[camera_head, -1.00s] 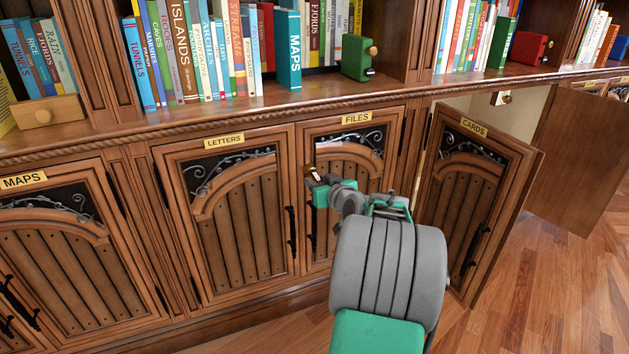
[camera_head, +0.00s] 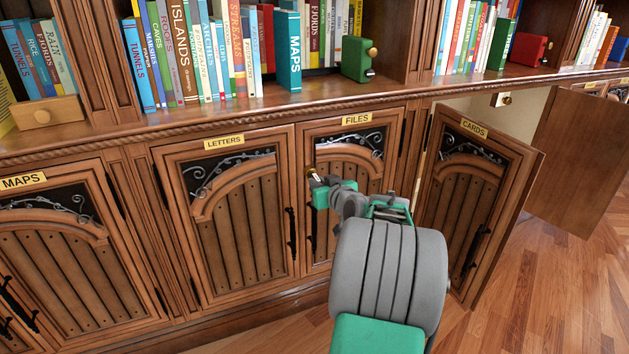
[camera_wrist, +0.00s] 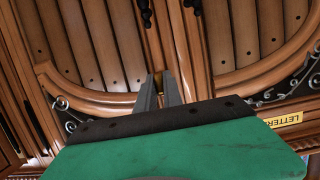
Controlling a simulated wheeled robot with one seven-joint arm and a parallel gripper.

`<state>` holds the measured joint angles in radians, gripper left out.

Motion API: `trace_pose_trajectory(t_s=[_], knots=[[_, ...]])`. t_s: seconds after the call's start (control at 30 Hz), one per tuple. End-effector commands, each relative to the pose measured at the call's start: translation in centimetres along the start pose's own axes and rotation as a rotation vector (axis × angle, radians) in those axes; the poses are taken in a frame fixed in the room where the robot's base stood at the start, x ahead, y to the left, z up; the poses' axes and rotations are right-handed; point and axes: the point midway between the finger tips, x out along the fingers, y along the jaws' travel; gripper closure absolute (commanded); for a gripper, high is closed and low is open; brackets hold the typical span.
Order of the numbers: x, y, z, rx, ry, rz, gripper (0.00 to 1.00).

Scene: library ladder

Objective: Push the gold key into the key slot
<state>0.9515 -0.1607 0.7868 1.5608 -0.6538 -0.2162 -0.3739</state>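My gripper (camera_head: 318,180) is in front of the FILES cabinet door, near its left edge, at the end of my raised arm. Its two fingers are close together in the wrist view (camera_wrist: 159,92), with a small gold piece, seemingly the gold key (camera_wrist: 158,76), between them. In the head view a tiny gold and dark bit (camera_head: 311,171) shows at the fingertips; its shape is too small to make out. I cannot clearly identify the key slot. A pale plate with a gold knob-like part (camera_head: 502,99) is on the wall behind the open CARDS door, well right of my gripper.
The CARDS door (camera_head: 474,205) stands open, right of my arm. Another open door (camera_head: 582,160) is farther right. The LETTERS (camera_head: 240,220) and FILES (camera_head: 342,205) doors are shut. Above, a shelf ledge (camera_head: 300,98) holds books, a green box (camera_head: 358,58) and a red box (camera_head: 529,48).

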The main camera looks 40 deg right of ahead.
Motion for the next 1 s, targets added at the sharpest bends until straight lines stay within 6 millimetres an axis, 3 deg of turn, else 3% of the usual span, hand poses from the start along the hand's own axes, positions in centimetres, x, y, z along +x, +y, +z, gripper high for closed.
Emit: trace_pose_trajectory(t_s=[0.1, 0.57, 1.0], knots=[[0.0, 0.0, 0.0, 0.0, 0.0, 0.0, 1.0], [-0.1, 0.0, 0.0, 0.0, 0.001, 0.0, 1.0], [-1.4, 0.1, 0.6, -0.001, 0.001, 0.001, 1.0]])
